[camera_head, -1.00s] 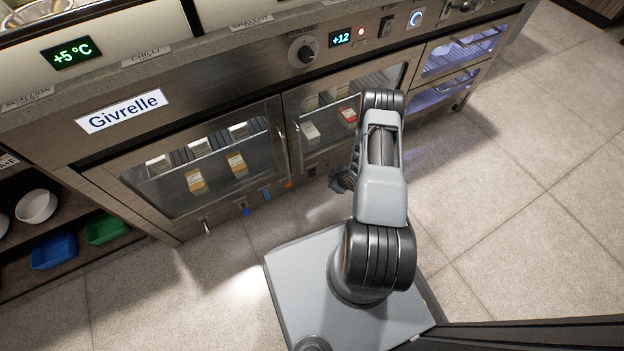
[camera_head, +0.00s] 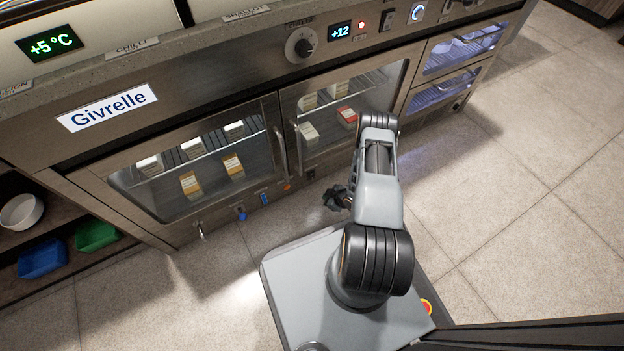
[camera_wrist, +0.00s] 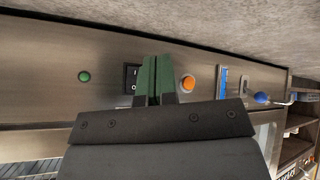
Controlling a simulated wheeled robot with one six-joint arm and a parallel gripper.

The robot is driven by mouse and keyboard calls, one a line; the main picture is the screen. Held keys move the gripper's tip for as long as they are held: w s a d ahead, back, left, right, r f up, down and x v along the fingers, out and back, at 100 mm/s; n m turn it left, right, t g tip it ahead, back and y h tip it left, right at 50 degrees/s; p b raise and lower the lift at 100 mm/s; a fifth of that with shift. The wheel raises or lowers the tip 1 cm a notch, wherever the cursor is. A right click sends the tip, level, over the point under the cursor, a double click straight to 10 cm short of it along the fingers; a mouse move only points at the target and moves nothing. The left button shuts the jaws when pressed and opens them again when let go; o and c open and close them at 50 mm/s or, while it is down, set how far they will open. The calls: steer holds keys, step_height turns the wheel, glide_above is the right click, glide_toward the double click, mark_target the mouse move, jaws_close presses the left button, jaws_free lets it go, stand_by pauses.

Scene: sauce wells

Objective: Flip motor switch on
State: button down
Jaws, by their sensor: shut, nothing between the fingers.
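A black rocker switch (camera_wrist: 131,78) with white marks sits on the low steel strip in the wrist view, partly hidden behind my gripper's fingers. It shows as a small dark patch in the head view (camera_head: 311,174). No label naming the motor is readable. My gripper (camera_wrist: 157,78) has green fingertips pressed together, empty, in front of the strip between the rocker and an orange button (camera_wrist: 187,83). I cannot tell whether the fingers touch the panel. In the head view my gripper (camera_head: 336,197) is dark, low, in front of the cabinet. Another dark rocker (camera_head: 388,20) sits on the upper panel.
A green button (camera_wrist: 84,76), a blue part (camera_wrist: 222,83) and a blue-tipped lever (camera_wrist: 262,98) share the strip. Glass doors (camera_head: 205,160) with handles stand above it. The tiled floor (camera_head: 540,200) to the right is clear.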

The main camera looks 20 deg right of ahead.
mark_target(312, 176)
steer(key=w, duration=0.1)
steer(key=w+b, duration=0.1)
steer(key=w, duration=0.1)
steer(key=w+b, duration=0.1)
steer(key=w, duration=0.1)
steer(key=shift+w+a+f, duration=0.1)
steer(key=shift+a+f, duration=0.25)
steer(key=shift+a, duration=0.05)
steer(key=shift+w+a+f, duration=0.1)
steer(key=shift+w, duration=1.1)
steer(key=shift+w, duration=0.15)
stand_by(0.8)
steer(key=shift+w, duration=0.25)
steer(key=shift+w+a+f, duration=0.1)
steer(key=shift+w, duration=0.25)
stand_by(0.6)
steer(key=shift+s, duration=0.1)
steer(key=shift+s+p, duration=0.5)
steer(key=shift+s, duration=0.2)
